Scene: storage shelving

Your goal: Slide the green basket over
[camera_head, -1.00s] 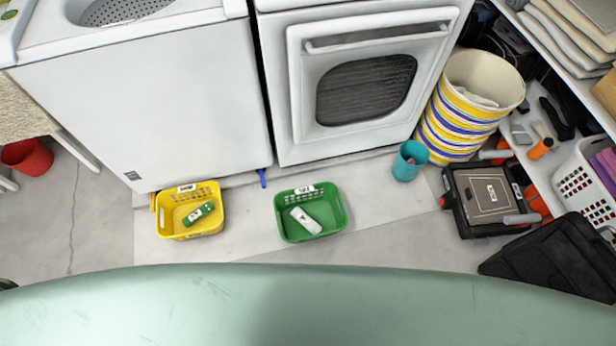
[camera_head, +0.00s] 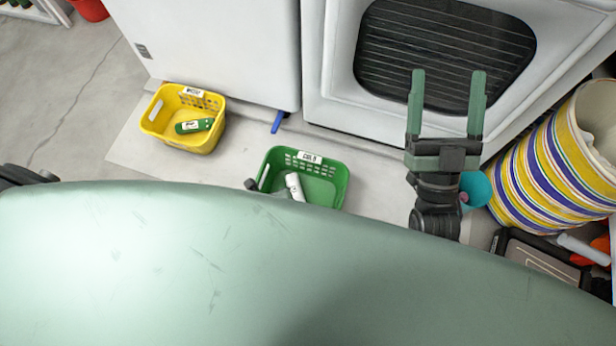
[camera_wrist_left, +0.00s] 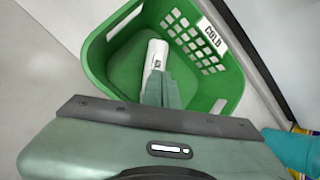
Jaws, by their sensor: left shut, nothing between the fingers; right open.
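The green basket (camera_head: 338,185) stands on the floor in front of the white machines, with a white bottle (camera_head: 294,186) inside. It fills much of the left wrist view (camera_wrist_left: 228,88), where its label reads COLD. My left gripper (camera_wrist_left: 162,84) is shut and empty, its green fingertips over the basket's inside, in front of the bottle. Whether they touch anything is unclear. In the head view my body hides most of that gripper. My right gripper (camera_head: 447,78) is open and empty, raised to the right of the basket, in front of the right machine's door.
A yellow basket (camera_head: 153,127) with a green bottle (camera_head: 194,126) stands to the left. A teal cup (camera_head: 475,188), a striped bin (camera_head: 560,155) and a dark case (camera_head: 535,262) are on the right. Pale floor lies clear between the two baskets.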

